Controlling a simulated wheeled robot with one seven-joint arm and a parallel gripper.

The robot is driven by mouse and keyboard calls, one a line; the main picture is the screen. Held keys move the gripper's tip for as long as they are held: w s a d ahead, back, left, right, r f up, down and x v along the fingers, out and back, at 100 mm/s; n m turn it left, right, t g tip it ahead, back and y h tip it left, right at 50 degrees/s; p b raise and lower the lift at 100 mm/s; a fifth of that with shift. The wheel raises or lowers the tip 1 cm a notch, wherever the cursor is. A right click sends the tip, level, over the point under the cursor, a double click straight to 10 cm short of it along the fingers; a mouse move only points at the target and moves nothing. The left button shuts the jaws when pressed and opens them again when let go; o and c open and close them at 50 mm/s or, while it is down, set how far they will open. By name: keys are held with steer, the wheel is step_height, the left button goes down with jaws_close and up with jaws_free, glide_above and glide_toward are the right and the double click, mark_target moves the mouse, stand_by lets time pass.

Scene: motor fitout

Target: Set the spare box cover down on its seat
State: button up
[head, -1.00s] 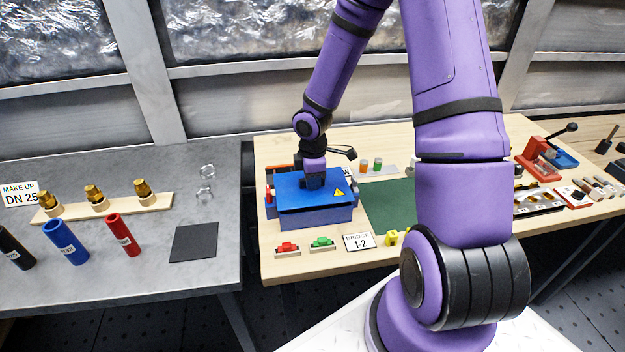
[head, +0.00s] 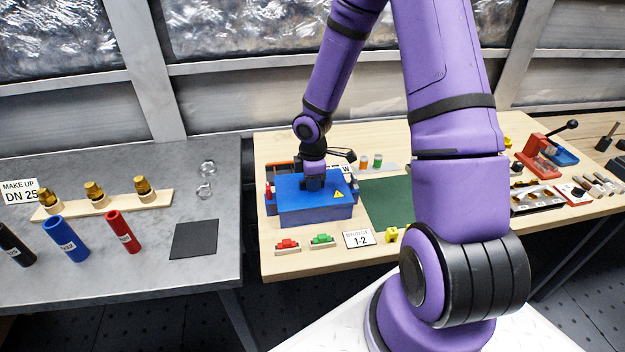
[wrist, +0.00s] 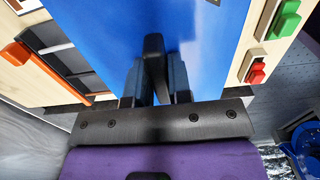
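The spare box cover (head: 300,192) is a blue plate with a yellow warning triangle. It lies roughly level on the blue box (head: 318,217) in the head view, with no clear gap along the front edge. My gripper (head: 313,183) is above the cover's middle, pointing down. In the wrist view my gripper (wrist: 156,85) has its two fingers on either side of the cover's black upright handle (wrist: 154,58), shut on it. The blue cover (wrist: 105,30) fills the middle of that view. The seat under the cover is hidden.
A red part (head: 287,245), a green part (head: 322,240) and a "BRIDGE 1-2" card (head: 358,240) lie in front of the box. A green mat (head: 388,203) is to the right. An orange-edged tray (wrist: 45,68) is close beside the cover in the wrist view.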

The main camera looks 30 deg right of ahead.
steer(key=o, duration=0.4)
step_height(320, 180, up, 11)
steer(key=shift+f, duration=0.1)
stand_by(0.4)
